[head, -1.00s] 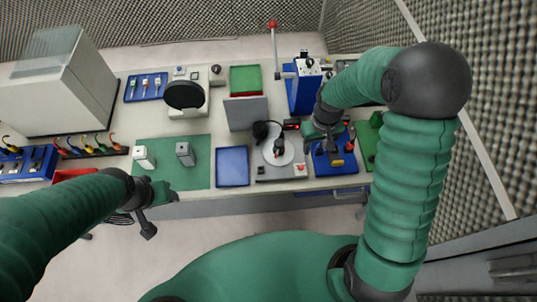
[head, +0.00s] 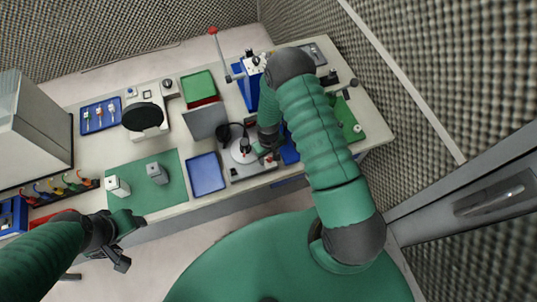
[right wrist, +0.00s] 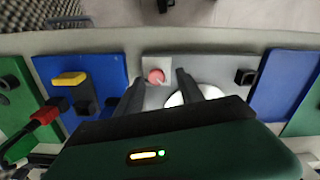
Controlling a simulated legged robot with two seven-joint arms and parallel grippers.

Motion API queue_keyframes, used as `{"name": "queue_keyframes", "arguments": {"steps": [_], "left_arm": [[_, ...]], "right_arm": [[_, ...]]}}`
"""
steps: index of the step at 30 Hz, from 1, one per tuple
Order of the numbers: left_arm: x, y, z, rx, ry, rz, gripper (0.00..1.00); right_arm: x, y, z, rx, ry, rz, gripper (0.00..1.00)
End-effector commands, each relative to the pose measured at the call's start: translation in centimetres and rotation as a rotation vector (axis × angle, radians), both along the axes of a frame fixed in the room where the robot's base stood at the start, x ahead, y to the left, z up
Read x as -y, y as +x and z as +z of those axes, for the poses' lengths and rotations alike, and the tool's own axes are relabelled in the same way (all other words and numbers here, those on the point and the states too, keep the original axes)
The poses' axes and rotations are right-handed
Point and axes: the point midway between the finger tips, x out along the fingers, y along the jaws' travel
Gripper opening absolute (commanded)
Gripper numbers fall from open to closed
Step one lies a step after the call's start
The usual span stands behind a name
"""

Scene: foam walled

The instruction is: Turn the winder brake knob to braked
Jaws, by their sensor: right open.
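The winder is a grey base (head: 252,171) with a white disc (head: 240,156) at the front of the bench. In the right wrist view the white disc (right wrist: 200,94) is partly hidden by a finger. A small black knob (right wrist: 245,77) sits at the base's right end there; I take it for the brake knob, but its setting is too small to read. My right gripper (head: 262,158) is over the winder, open and empty. My left gripper (head: 122,245) hangs before the bench, empty.
A blue tray (head: 206,175) lies left of the winder. A grey upright panel (head: 206,121) and black headphone-like item (head: 223,132) are behind it. A blue plate with a yellow part (right wrist: 69,79) adjoins it. A foam wall (head: 420,90) bounds the right.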

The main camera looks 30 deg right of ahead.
Motion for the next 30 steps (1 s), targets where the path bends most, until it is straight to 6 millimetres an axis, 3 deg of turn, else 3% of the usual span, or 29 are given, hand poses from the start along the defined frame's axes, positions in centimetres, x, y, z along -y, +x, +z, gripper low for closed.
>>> {"name": "queue_keyframes", "arguments": {"steps": [9,20,30], "left_arm": [[0.00,-0.01,0.11,0.000,0.000,0.000,0.57],[0.00,-0.01,0.11,0.000,0.000,0.000,0.57],[0.00,-0.01,0.08,0.000,0.000,0.000,0.57]], "right_arm": [[0.31,0.03,-0.76,0.000,0.002,-0.001,0.45],[0.33,0.05,-0.67,0.001,-0.001,-0.002,0.00],[0.25,0.12,-0.57,0.003,0.001,-0.006,0.00]]}}
